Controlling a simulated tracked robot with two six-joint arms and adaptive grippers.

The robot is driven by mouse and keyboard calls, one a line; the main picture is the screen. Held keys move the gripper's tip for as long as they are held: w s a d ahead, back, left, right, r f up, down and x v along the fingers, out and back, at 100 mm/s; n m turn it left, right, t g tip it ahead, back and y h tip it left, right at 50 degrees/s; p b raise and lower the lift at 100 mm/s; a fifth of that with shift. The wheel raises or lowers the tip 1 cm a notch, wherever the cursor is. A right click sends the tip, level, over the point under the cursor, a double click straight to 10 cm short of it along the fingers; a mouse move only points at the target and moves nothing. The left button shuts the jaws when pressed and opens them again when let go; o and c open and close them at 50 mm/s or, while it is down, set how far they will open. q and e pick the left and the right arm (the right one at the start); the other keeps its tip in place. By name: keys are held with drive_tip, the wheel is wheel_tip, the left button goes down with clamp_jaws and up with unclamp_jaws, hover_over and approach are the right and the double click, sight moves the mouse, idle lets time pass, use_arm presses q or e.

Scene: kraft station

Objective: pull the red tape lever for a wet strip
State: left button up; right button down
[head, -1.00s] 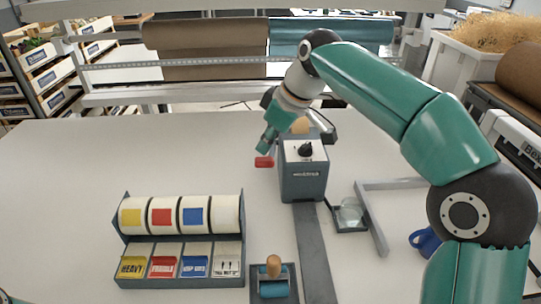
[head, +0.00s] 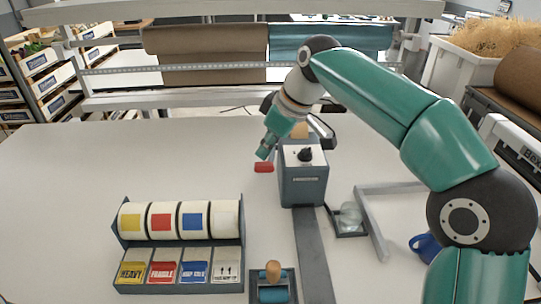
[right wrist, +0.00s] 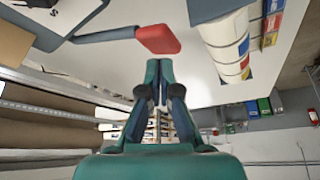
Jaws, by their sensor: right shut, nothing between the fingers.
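The red tape lever (head: 264,167) sticks out to the left of the grey tape dispenser (head: 303,182), which has a dark knob on its white top. A grey strip track (head: 314,250) runs from the dispenser toward the front. My right gripper (head: 264,153) is shut and empty, just above the red lever in the head view. In the right wrist view the red lever (right wrist: 158,39) lies just beyond the shut fingertips (right wrist: 159,64); I cannot tell whether they touch it. My left gripper does not show.
A label roll rack (head: 180,255) stands at the front left. A roller with a wooden knob (head: 273,278) sits beside the track. A small glass dish (head: 350,215), a grey angled frame (head: 373,225) and a blue mug (head: 425,246) are on the right. The table's left side is clear.

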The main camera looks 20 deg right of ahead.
sight(266, 165)
drive_tip(key=shift+f, duration=0.15)
drive_tip(key=shift+f+b, duration=1.7)
drive_tip(key=shift+f, duration=0.45)
drive_tip(key=shift+f+b, duration=1.7)
drive_tip(key=shift+f, duration=0.55)
